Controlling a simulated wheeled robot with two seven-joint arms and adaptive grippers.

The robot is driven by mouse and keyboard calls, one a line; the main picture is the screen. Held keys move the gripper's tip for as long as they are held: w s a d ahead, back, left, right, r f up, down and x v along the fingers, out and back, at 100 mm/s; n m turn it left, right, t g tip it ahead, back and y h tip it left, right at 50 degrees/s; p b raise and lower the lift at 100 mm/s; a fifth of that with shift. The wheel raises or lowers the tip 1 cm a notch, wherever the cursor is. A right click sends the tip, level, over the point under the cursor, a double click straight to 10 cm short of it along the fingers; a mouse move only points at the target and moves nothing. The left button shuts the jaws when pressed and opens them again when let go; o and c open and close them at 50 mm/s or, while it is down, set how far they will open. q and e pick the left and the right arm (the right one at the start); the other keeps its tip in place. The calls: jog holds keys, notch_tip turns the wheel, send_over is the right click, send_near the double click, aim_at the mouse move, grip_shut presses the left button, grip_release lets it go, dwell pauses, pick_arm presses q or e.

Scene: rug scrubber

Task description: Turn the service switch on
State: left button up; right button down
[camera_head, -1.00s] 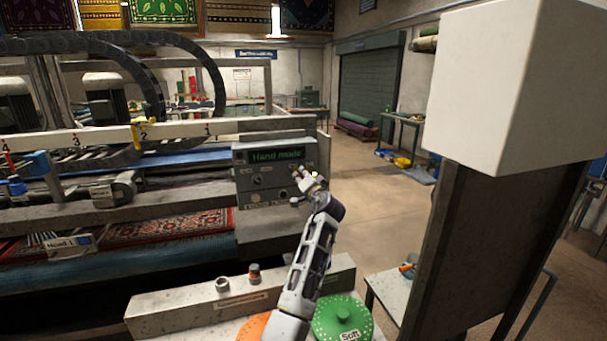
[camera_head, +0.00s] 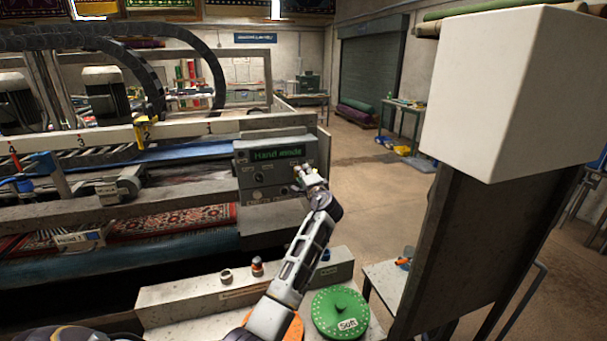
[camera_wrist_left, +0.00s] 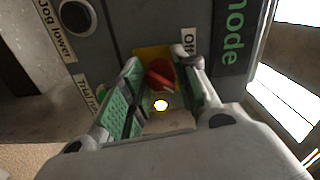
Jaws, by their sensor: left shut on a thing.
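The service switch is a red knob (camera_wrist_left: 160,74) on a yellow plate (camera_wrist_left: 150,52), seen in the left wrist view. A partly hidden label starting with "O" sits beside it. My left gripper (camera_wrist_left: 152,88) is shut on the knob, with green-padded fingers on either side. In the head view my left gripper (camera_head: 304,170) is at the right side of the grey control panel (camera_head: 246,174) and hides the switch. The panel's green display (camera_head: 277,152) reads "Hand mode". My right gripper is not in view.
A dark round button (camera_wrist_left: 76,17) is near a "Jog lower" label. Below my arm are a grey ledge (camera_head: 190,297) with small knobs and a green "Soft" disc (camera_head: 341,310). A white box (camera_head: 490,90) on a dark post stands right. Open floor (camera_head: 385,215) lies beyond.

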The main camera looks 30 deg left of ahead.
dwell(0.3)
pick_arm(q)
jog(key=o, duration=1)
jog(key=shift+w+d, duration=0.1)
jog(key=v, duration=1.2)
